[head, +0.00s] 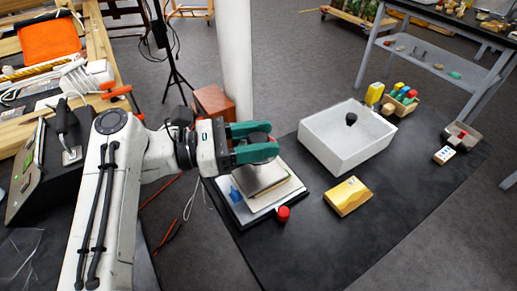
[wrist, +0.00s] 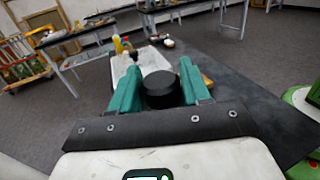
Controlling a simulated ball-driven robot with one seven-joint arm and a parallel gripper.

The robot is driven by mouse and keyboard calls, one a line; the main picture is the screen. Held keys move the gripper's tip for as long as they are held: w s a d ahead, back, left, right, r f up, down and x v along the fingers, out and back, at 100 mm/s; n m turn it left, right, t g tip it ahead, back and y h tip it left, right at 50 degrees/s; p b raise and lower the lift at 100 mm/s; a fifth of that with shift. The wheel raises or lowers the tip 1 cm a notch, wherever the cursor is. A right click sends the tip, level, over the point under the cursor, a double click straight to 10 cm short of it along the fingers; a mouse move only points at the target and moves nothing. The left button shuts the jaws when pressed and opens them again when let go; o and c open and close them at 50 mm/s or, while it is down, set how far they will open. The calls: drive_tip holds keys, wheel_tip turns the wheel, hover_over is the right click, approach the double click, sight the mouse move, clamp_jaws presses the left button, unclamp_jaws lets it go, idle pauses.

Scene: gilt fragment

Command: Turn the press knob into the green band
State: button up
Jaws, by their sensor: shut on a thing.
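The press (head: 250,203) stands on the dark table, with a black base and stacked pale plates. My gripper (head: 268,143) is above it, its two green fingers level. They are shut on a dark round press knob (head: 257,138), mostly hidden by the fingers in the head view. In the wrist view the black knob (wrist: 161,90) sits between both fingers of my gripper (wrist: 158,80). I cannot make out the green band or a pointer in either view. A small red knob (head: 283,213) is at the press's front corner.
A yellow box (head: 347,196) lies right of the press. Behind it is a white tray (head: 345,163) with a small black object (head: 351,118). A wooden holder (head: 401,105) with coloured pieces stands farther back. The table's front right is clear.

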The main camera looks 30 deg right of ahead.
drive_tip(key=shift+f+m+g+y+b, duration=0.25)
drive_tip(key=shift+m+g+y+b, duration=0.3)
drive_tip(key=shift+g, duration=0.25)
drive_tip(key=shift+m+g, duration=0.25)
drive_tip(key=shift+g, duration=0.05)
drive_tip(key=o, duration=0.8)
drive_tip(key=shift+a, duration=0.1)
drive_tip(key=shift+o, duration=0.7)
drive_tip(key=shift+r, duration=0.15)
